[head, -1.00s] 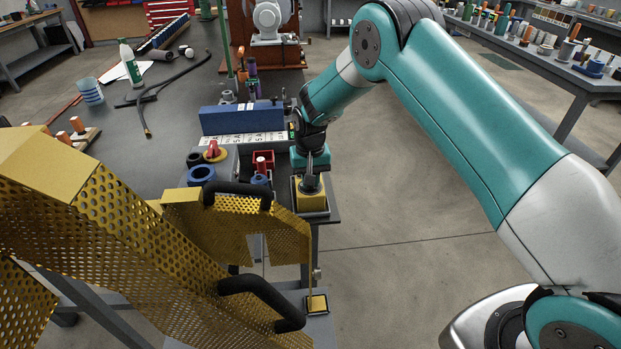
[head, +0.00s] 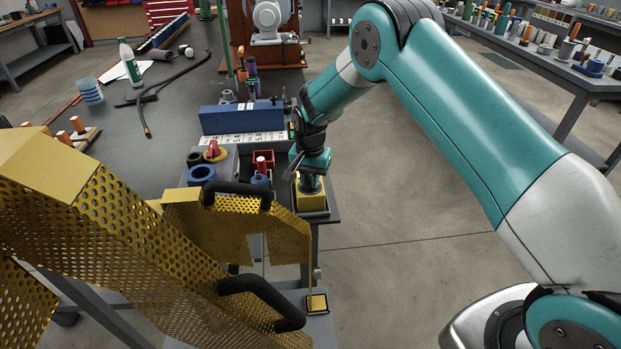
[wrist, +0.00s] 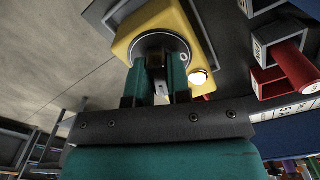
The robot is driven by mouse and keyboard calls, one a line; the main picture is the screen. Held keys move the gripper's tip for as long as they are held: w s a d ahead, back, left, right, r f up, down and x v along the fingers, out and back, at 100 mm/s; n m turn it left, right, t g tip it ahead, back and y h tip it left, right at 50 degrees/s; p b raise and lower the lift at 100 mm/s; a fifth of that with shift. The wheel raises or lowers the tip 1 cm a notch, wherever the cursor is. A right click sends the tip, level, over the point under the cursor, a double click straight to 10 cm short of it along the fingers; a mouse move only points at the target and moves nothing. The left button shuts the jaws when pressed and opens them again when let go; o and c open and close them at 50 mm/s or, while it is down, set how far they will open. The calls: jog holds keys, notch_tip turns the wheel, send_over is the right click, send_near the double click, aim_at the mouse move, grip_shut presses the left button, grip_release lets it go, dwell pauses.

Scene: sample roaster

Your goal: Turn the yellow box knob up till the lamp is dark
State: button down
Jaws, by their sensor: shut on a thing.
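The yellow box (head: 312,203) stands in a grey tray at the right end of the bench. In the wrist view the yellow box (wrist: 190,18) fills the top middle, with a dark round knob (wrist: 160,42) on its face. My gripper (wrist: 157,66) is shut on the knob, and its fingers hide part of it. A "0" mark shows at the dial's right edge. The lamp (wrist: 198,77) beside the knob glows bright whitish. In the head view my gripper (head: 309,181) is over the box and hides the knob and lamp.
A red square holder (head: 263,160), a blue ring (head: 202,174) and a red-and-yellow switch (head: 213,151) are left of the box. A blue block (head: 243,118) lies behind. Yellow perforated guards (head: 250,225) stand in front. Open floor lies to the right.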

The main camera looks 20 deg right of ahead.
aim_at(310, 177)
jog(key=c, duration=1.1)
grip_release()
jog(key=shift+o, duration=0.2)
notch_tip(310, 177, up, 18)
jog(key=shift+f, duration=0.25)
